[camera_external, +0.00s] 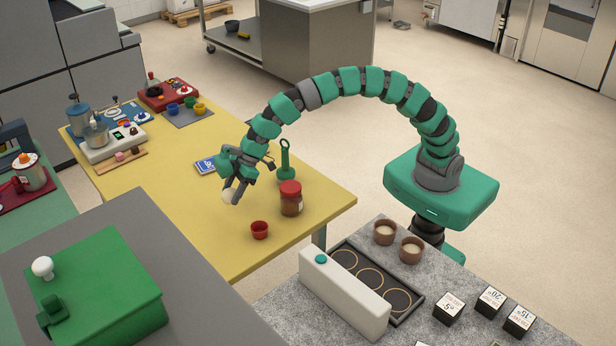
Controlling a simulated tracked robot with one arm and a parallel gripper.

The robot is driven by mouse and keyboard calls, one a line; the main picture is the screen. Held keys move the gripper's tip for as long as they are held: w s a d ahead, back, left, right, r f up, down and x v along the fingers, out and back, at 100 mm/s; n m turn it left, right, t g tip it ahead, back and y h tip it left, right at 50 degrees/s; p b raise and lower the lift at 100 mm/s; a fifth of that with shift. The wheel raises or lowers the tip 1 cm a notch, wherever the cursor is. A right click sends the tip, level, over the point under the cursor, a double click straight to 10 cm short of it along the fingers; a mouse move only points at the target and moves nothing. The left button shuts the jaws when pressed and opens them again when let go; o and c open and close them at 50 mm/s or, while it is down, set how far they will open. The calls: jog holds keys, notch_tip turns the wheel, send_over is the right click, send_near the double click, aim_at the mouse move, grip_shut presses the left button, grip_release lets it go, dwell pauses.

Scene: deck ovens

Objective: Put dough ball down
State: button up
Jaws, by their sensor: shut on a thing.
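My gripper (236,192) points down over the yellow table (304,213), near its middle. It is shut on a pale, round dough ball (229,197), partly hidden by the fingers. I cannot tell from this view whether the dough ball touches the table or hangs just above it. A small red cup (260,230) stands in front of the gripper, to its lower right. Two brown bowls with pale contents, a left one (384,232) and a right one (411,249), stand on the grey speckled counter.
A red-lidded jar (291,199) and a green-handled tool (285,162) stand right of my gripper. A blue box (207,165) lies behind it. A white unit with round burners (343,294) sits on the counter. A green box (95,288) with a white knob stands front left. The table's front left is clear.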

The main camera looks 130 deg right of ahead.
aim_at(236, 211)
jog(key=shift+f+b, duration=0.3)
jog(key=shift+f, duration=2)
jog(key=shift+f, duration=0.1)
jog(key=o, duration=1.1)
jog(key=shift+s+r, duration=0.25)
jog(key=shift+r, duration=0.3)
jog(key=p+v, duration=0.1)
jog(key=v, duration=1)
jog(key=shift+a, duration=0.1)
